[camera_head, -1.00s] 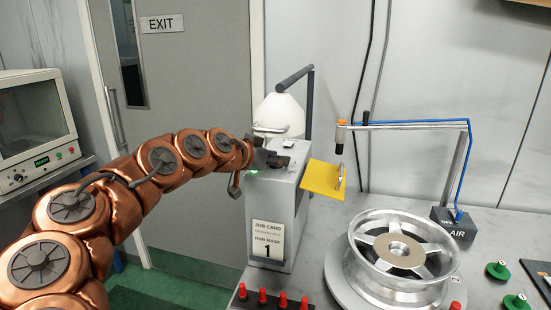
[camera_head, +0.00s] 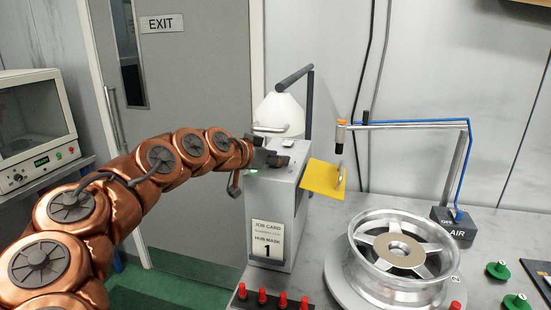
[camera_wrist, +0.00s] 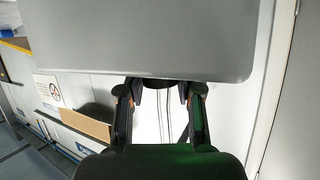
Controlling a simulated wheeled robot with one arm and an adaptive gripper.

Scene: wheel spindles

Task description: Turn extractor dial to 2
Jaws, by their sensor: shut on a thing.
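The extractor appears to be the grey box (camera_head: 278,205) on the bench, with a white hood (camera_head: 280,115) behind it. My gripper (camera_head: 270,159) is at the top of this box, reaching in from the left. In the wrist view, my gripper (camera_wrist: 160,93) has its two fingers on either side of a small dark knob, apparently the dial (camera_wrist: 158,84), at the edge of the grey casing (camera_wrist: 150,40). The fingers are shut on it. The dial's numbers and pointer are hidden, so its setting cannot be read. A small green light (camera_head: 253,171) shows beside the gripper.
A yellow plate (camera_head: 322,178) is just right of the box. A wheel (camera_head: 400,255), an air stand (camera_head: 455,222) and red pegs (camera_head: 282,300) occupy the bench. An oven-like unit (camera_head: 35,125) stands left.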

